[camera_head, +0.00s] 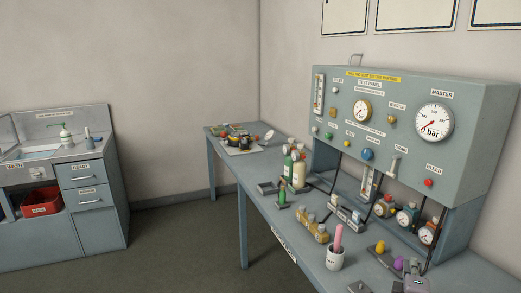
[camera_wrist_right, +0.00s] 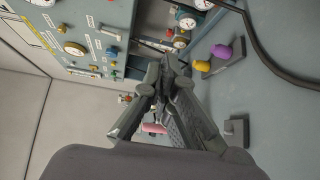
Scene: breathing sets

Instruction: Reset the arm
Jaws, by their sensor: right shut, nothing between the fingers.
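My right gripper (camera_wrist_right: 165,85) shows in the wrist view with its two dark fingers brought together and nothing between them. In that view it is in front of the blue-grey bench, with a pink object (camera_wrist_right: 155,128) partly hidden behind its fingers. In the head view I cannot clearly make out the right gripper; a grey shape at the bottom right edge is cut off. My left gripper is in neither view.
The bench (camera_head: 262,222) carries a test panel (camera_head: 458,115), a white cup (camera_head: 335,258) with a pink object, bottles (camera_head: 298,172), and yellow (camera_head: 380,247) and purple (camera_head: 398,263) knobs. A dark hose (camera_wrist_right: 268,60) curves beside the gripper. A sink cabinet (camera_head: 92,235) stands left; the floor between is clear.

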